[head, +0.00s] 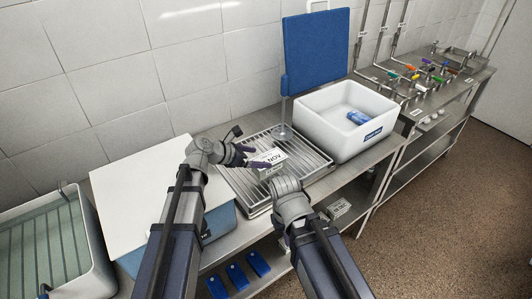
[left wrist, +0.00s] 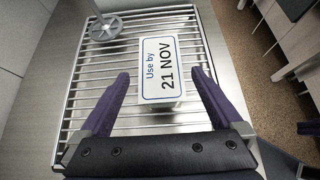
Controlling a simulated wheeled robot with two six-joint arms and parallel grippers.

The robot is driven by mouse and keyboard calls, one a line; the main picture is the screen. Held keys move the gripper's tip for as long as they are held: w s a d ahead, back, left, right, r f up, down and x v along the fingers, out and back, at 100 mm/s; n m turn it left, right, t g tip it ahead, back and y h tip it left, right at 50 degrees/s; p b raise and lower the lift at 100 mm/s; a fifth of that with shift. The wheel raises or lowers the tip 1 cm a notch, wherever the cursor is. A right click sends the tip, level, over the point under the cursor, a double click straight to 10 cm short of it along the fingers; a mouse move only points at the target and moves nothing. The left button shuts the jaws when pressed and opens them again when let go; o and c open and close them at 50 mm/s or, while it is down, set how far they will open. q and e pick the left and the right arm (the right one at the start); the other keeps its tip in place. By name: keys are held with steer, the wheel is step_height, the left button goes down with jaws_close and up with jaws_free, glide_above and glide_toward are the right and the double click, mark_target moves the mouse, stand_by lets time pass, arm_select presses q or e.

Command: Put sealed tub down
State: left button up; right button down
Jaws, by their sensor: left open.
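The sealed tub (head: 267,159) is a small white box on a metal wire rack (head: 238,183). In the left wrist view its top label (left wrist: 163,70) reads "Use by 21 NOV". My left gripper (head: 243,154) is open at the tub's left side in the head view. In the left wrist view the two dark fingers (left wrist: 160,78) stand apart on either side of the tub's near part, with gaps between them and the tub. My right gripper (head: 288,208) is lower, in front of the rack; its fingers are not clear.
A white bin (head: 312,127) holding a blue item (head: 357,117) stands right of the rack, with a blue board (head: 316,50) behind. A white-lidded box (head: 140,196) is to the left, beside a glass-green basin (head: 45,250). A round metal fitting (left wrist: 105,28) stands on the rack.

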arm_select(q)
steer(key=p+v, duration=0.2)
steer(key=v, duration=0.3)
steer(key=shift+s+a+r, duration=0.2)
steer(key=shift+s+a, duration=0.05)
steer(key=shift+a, duration=0.05)
